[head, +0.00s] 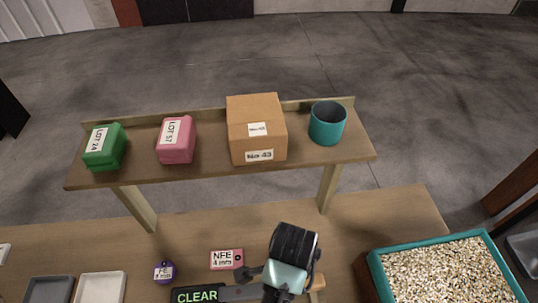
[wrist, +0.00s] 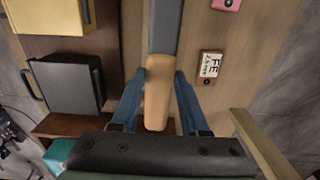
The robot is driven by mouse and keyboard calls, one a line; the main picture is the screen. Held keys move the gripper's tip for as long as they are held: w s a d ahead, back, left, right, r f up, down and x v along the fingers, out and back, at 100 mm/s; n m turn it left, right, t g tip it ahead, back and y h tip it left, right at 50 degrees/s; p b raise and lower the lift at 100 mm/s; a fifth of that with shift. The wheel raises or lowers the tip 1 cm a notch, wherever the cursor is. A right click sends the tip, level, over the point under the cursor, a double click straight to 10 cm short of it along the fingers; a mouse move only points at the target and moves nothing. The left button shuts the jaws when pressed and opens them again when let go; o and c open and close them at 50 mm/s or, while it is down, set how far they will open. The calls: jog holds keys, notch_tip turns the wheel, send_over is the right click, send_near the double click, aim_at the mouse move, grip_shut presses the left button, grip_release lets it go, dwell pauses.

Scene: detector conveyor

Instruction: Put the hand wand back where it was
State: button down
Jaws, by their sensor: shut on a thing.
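The hand wand has a tan handle (wrist: 157,90) and a grey shaft (wrist: 166,25). In the wrist view the blue fingers of my gripper (wrist: 158,82) stand on both sides of the handle and are shut on it. The shaft runs up out of that picture. In the head view my gripper (head: 286,284) is at the bottom, over the bench. The grey shaft (head: 242,293) shows to its left and the handle end (head: 318,283) to its right. I cannot tell whether the wand touches the bench. No holder for it is clear in view.
A raised shelf (head: 210,173) holds a green box (head: 105,147), a pink box (head: 176,140), a cardboard box (head: 257,130) and a teal cup (head: 327,123). A grain-filled tray (head: 374,279) stands right.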

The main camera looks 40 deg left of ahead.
notch_tip(320, 180, down, 4)
jog(key=shift+s+d+f+p, duration=0.1)
jog(key=shift+f+p, duration=0.1)
jog(key=shift+p, duration=0.1)
jog(key=shift+f, duration=2.5)
jog(key=shift+f, duration=0.6)
jog(key=shift+c, duration=2.1)
grip_release()
notch_tip(320, 180, up, 13)
jog(key=shift+r, duration=0.15)
